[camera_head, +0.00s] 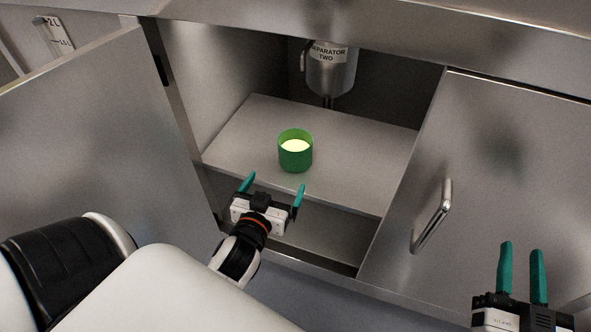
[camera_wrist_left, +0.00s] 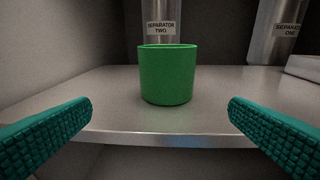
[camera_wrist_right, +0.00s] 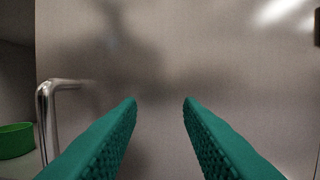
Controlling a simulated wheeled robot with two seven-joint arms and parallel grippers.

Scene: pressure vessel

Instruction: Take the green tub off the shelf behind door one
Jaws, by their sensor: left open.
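The green tub (camera_head: 295,155) stands upright on the grey shelf (camera_head: 365,165) inside the open cabinet, near the shelf's front edge. In the left wrist view the tub (camera_wrist_left: 168,75) sits centred between the fingers and beyond them. My left gripper (camera_head: 272,188) is open and empty, just in front of the shelf edge and apart from the tub. My right gripper (camera_head: 521,272) is open and empty in front of the right-hand door (camera_head: 490,170). The tub's edge also shows at the far left of the right wrist view (camera_wrist_right: 15,140).
The left door (camera_head: 100,150) is swung open. The right-hand door has a metal bar handle (camera_head: 432,217) and covers the cabinet's right side. A metal vessel labelled SEPARATOR TWO (camera_head: 330,70) hangs behind the tub. Another labelled SEPARATOR ONE (camera_wrist_left: 283,35) stands back right. The shelf around the tub is clear.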

